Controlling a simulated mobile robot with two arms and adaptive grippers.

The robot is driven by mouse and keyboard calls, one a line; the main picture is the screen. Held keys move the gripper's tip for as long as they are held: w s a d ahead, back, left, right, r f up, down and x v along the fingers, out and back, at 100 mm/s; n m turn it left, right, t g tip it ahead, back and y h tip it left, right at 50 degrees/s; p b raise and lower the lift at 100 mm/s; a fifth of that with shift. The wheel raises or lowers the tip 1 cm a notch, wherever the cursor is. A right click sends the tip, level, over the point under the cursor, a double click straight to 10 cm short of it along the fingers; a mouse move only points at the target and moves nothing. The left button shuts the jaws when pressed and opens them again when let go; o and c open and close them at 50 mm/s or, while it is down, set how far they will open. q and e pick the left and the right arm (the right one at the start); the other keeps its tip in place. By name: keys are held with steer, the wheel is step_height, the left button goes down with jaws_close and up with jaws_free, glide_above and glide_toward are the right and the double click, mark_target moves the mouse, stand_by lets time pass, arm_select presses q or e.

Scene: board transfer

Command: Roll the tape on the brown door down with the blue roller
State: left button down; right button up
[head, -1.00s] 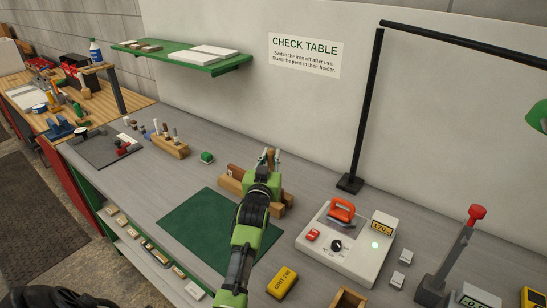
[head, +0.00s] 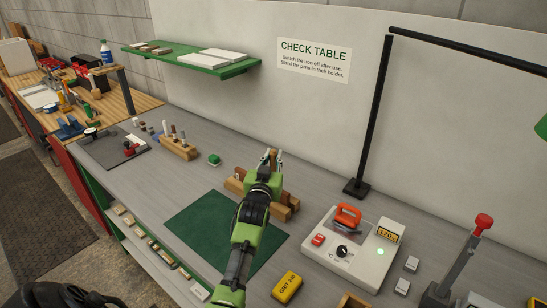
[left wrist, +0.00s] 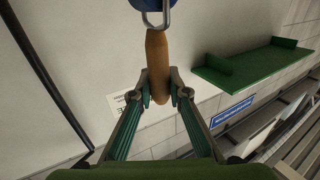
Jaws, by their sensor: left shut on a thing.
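My left gripper (head: 272,160) is above the back of the grey table, in front of a wooden stand. In the left wrist view its fingers (left wrist: 162,92) are shut on the wooden handle (left wrist: 158,55) of the blue roller (left wrist: 152,4). The roller's metal frame and part of its blue head show at the top edge. In the head view the roller is hidden by the gripper. A brown board (head: 238,173), perhaps the brown door, shows partly in the wooden stand (head: 283,213) behind my arm. I cannot make out the tape. My right gripper is not in view.
A green mat (head: 205,228) lies in front of the stand. A black post (head: 372,120) rises behind.

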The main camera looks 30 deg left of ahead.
arm_select(q)
steer(key=shift+r+p, duration=2.55)
steer(key=shift+r, duration=0.75)
steer(key=shift+f, duration=0.1)
